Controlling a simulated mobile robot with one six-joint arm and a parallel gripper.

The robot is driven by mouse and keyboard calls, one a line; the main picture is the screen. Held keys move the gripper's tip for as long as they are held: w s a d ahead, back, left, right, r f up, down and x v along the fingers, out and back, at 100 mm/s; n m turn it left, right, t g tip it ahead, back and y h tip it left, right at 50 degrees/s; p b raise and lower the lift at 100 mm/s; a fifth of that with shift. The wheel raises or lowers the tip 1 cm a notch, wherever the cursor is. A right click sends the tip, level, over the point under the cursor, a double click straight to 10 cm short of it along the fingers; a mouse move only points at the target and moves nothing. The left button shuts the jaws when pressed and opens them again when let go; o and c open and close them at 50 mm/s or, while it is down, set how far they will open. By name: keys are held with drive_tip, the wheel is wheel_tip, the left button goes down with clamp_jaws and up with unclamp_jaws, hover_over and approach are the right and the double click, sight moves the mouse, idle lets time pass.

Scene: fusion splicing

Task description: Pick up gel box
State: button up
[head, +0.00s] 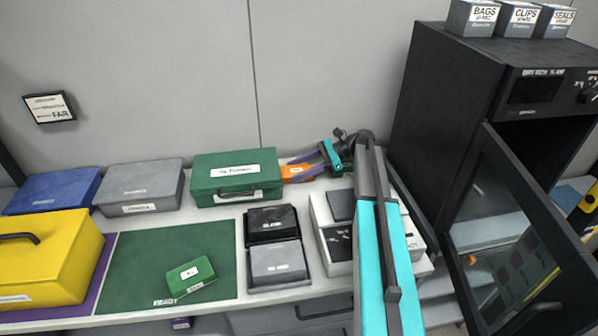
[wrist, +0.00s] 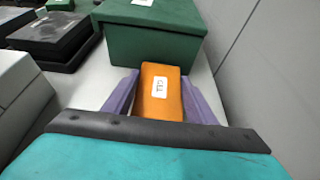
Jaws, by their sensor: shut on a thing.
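The gel box (wrist: 160,105) is a small orange box with a white label, seen close up in the wrist view. It lies between the two purple fingers of my gripper (wrist: 157,88), which is shut on it from both sides. In the head view the orange gel box (head: 296,173) shows at the back of the table, right beside the green case, with my gripper (head: 303,163) around it. Its underside is hidden, so I cannot tell whether it rests on the table or is slightly raised.
A large green case (head: 236,179) stands just left of the gel box, with the wall behind. A white device (head: 335,252) and black and grey boxes (head: 276,262) lie in front. A black cabinet (head: 455,110) with an open glass door stands at the right.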

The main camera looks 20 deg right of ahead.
sight(298, 170)
drive_tip(key=shift+r, duration=0.15)
wheel_tip(298, 170, up, 18)
drive_tip(key=b, duration=0.2)
drive_tip(key=shift+b, duration=0.3)
idle(0.4)
